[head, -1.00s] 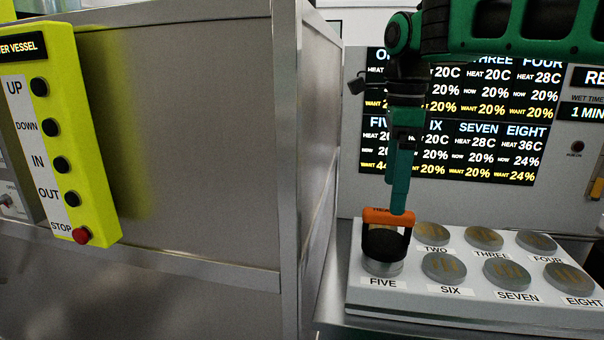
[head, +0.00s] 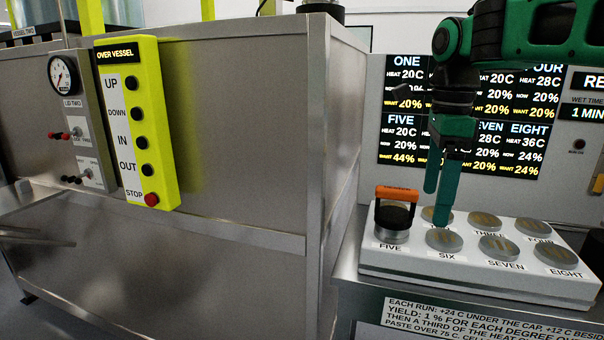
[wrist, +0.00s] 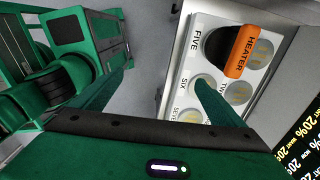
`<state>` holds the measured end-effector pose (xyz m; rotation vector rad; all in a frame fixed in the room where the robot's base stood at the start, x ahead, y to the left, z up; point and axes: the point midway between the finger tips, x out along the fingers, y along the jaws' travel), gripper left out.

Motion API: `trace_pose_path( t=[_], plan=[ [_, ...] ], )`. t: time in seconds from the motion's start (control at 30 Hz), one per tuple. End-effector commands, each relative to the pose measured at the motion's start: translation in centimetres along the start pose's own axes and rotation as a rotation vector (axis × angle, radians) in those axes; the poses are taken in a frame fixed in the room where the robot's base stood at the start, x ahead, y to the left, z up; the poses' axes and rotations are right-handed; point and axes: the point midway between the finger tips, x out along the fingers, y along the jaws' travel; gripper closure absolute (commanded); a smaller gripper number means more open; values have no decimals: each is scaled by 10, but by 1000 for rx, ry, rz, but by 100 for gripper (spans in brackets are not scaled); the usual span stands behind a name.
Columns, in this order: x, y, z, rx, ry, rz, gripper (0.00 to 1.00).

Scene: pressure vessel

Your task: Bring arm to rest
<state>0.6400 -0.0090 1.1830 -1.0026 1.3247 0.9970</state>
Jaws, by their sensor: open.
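My gripper (head: 438,185) is open and empty in the head view, its green fingers pointing down above and in front of the SIX and TWO positions. In the wrist view its fingers (wrist: 160,95) are spread apart, one of them over the tray near SIX. The orange-handled heater cap (head: 395,210) sits upright on position FIVE, left of my gripper and apart from it. The heater also shows in the wrist view (wrist: 241,52), with its orange handle labelled HEATER. My arm comes in from the upper right of the head view.
The white tray (head: 470,276) holds several round discs and stands on a metal bench. A display panel (head: 408,140) stands behind it. A large metal cabinet (head: 250,130) with a yellow button pendant (head: 160,110) stands at the left. The floor between cabinet and bench is narrow.

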Motion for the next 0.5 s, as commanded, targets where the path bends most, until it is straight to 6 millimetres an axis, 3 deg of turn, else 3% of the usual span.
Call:
trace_pose_path(
  t=[0.27, 0.5],
  plan=[
    [20, 10, -27, -144, -1, 0, 7],
    [47, 25, -66, -312, -2, 0, 7]
  ],
)
